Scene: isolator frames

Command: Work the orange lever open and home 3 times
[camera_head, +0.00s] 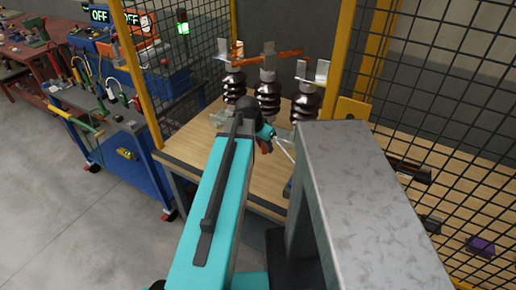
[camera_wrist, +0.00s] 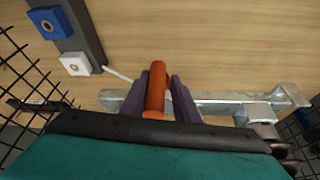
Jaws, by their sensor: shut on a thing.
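The orange lever (camera_wrist: 156,88) stands upright in the middle of the wrist view, with its rounded end up. My gripper (camera_wrist: 162,92) has its two purple fingers on either side of the lever and is shut on it. In the head view my gripper (camera_head: 265,136) is at the end of the teal arm, above the wooden bench and in front of the dark insulators (camera_head: 267,95). My arm and the grey block of my body hide much of the lever there.
A galvanized metal bar (camera_wrist: 225,97) lies beside the lever. Blue (camera_wrist: 47,20) and white (camera_wrist: 76,64) blocks sit on a dark strip. Black mesh with yellow posts (camera_head: 137,70) encloses the bench (camera_head: 185,150). A blue tool cart (camera_head: 125,160) stands outside at left.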

